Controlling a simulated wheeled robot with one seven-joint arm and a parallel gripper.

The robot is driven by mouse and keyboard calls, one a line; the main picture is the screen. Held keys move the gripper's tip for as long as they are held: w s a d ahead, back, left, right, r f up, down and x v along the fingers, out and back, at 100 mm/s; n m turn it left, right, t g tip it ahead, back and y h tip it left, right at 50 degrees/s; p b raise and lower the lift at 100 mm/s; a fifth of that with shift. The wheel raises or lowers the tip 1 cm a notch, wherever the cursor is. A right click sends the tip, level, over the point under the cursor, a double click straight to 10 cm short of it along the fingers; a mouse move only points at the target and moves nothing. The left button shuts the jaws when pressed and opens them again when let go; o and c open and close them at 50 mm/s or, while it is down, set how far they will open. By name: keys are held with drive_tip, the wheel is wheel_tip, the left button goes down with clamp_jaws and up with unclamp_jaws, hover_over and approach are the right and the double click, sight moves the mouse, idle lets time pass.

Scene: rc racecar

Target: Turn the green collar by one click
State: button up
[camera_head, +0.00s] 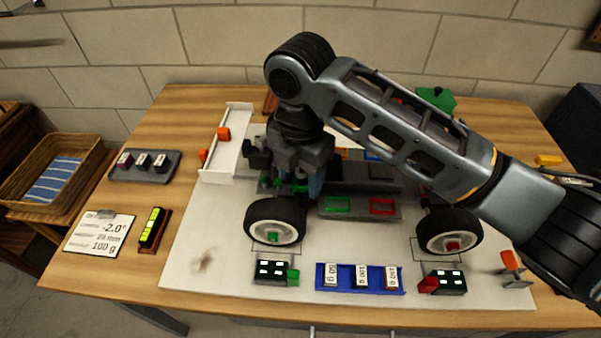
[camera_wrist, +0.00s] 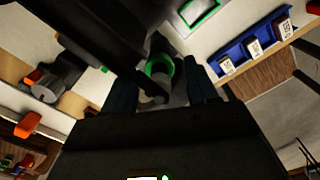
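The green collar (camera_wrist: 160,67) shows as a green ring around a dark shaft in the wrist view, just beyond my fingers. In the head view only small green parts (camera_head: 300,187) show there, behind the left front wheel, mostly hidden by my gripper. My gripper (camera_head: 299,178) points down over this spot on the car. In the wrist view my gripper (camera_wrist: 160,88) has its two dark fingers apart, one on each side of the collar's line. I cannot tell whether they touch it.
The wheel with the green hub (camera_head: 273,236) stands close in front of my gripper. A blue tray (camera_head: 320,277) of weights and two small display boxes sit in front. A card (camera_head: 100,233) reads -2.0°, 100 g.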

drive_tip(key=shift+r, duration=3.9)
